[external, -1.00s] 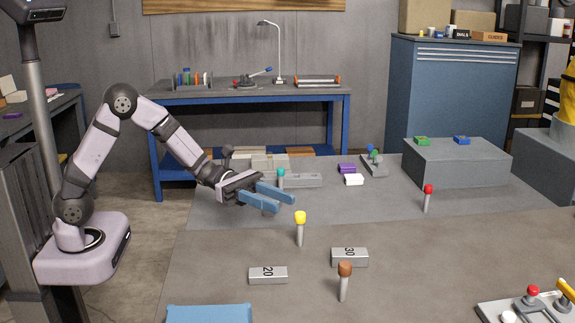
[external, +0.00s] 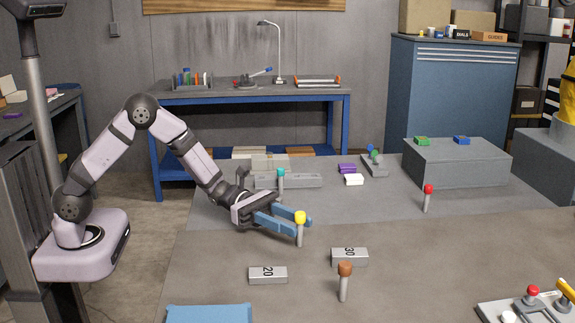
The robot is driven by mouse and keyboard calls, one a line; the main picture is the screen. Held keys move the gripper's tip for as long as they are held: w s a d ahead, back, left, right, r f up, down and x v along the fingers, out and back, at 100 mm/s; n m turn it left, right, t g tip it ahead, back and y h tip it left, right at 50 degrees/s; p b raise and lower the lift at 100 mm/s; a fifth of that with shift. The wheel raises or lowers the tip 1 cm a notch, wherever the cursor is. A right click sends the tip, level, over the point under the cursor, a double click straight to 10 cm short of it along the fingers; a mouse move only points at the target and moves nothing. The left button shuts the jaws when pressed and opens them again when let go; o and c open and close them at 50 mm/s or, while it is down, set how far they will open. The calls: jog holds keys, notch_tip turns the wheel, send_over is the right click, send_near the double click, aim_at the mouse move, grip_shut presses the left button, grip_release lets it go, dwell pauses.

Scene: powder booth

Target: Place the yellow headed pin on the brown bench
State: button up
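The yellow headed pin (external: 300,218) stands upright on its pale shaft, on the brownish front part of the work surface. My gripper (external: 303,230) is open and low, with its two blue fingers pointing right. The fingertips are at the pin, which appears to stand between them; contact cannot be told. The near finger reaches the shaft and the far finger passes behind the head. The brownish surface (external: 225,300) is the only broad brown top I see; whether it is the brown bench is not clear.
A teal headed pin (external: 281,173) stands behind my gripper. A red headed pin (external: 428,190) stands at right, by a grey box (external: 455,168).

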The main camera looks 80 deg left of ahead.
jog(key=shift+x, duration=1.15)
jog(key=shift+c, duration=0.7)
grip_shut()
jog(key=shift+r, duration=0.1)
notch_tip(320, 180, up, 10)
jog(key=shift+f, duration=0.1)
notch_tip(320, 180, up, 11)
jog(key=p, duration=1)
jog(key=shift+p, duration=0.4)
